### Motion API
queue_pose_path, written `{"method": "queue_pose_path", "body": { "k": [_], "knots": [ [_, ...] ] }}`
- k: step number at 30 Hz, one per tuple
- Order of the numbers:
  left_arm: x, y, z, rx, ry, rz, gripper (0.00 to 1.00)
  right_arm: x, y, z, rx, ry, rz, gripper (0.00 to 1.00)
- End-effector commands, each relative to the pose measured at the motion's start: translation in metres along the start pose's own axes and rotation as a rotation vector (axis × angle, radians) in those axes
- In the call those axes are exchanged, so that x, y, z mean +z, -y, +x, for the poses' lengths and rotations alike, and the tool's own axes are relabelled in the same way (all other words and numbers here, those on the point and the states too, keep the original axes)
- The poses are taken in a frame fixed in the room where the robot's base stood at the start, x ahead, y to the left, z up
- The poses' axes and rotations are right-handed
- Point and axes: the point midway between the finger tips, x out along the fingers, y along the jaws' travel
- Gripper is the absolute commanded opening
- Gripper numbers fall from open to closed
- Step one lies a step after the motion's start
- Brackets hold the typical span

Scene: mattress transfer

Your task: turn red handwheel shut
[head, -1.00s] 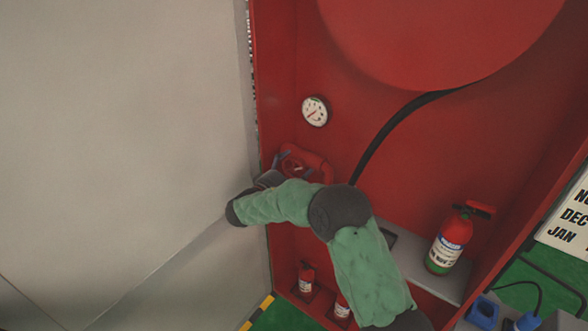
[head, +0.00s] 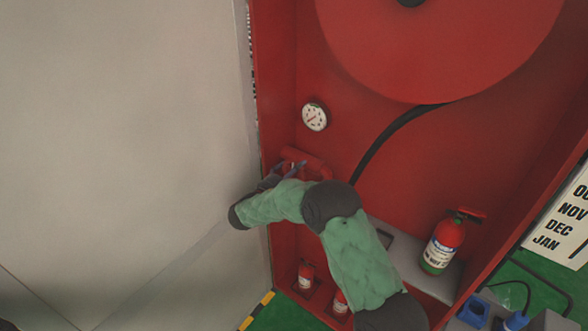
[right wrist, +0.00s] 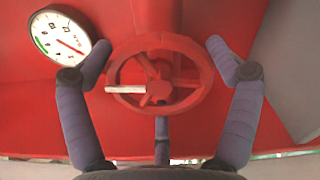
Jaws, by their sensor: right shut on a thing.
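The red handwheel (right wrist: 158,95) faces the right wrist camera, with a round rim, spokes, a hub and a pale bar across its left half. My right gripper (right wrist: 158,50) is shut on the handwheel, one purple-grey finger at each side of its rim. In the head view my right gripper (head: 291,167) reaches the wheel low on the left inside the red cabinet. Fingers and wrist hide much of the wheel there. My left gripper is not in view.
A pressure gauge (head: 315,117) is above the wheel. A large red reel (head: 440,50) and black hose (head: 385,140) are above right. A fire extinguisher (head: 443,245) stands on a shelf at right. A pale panel (head: 120,130) fills the left.

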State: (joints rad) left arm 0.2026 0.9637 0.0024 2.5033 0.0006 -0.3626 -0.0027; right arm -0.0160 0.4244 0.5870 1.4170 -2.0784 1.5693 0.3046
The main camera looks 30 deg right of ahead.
Motion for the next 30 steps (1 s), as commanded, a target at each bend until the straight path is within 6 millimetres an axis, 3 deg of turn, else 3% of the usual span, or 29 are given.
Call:
{"method": "queue_pose_path", "body": {
  "k": [9,24,25,26,30],
  "knots": [
    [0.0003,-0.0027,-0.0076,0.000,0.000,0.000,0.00,-0.0006,0.0014,-0.0005,-0.002,-0.002,-0.111,0.57],
    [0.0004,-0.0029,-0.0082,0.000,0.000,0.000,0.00,-0.0009,0.0021,-0.0005,-0.002,-0.002,-0.130,0.57],
    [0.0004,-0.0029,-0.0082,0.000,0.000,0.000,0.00,-0.0009,0.0021,-0.0005,-0.002,-0.002,-0.130,0.92],
    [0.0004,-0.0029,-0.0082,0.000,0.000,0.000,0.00,-0.0009,0.0021,-0.0005,-0.002,-0.002,-0.129,1.00],
    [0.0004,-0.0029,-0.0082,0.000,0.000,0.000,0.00,-0.0006,0.0014,-0.0003,-0.001,-0.001,-0.127,1.00]
  ]
}}
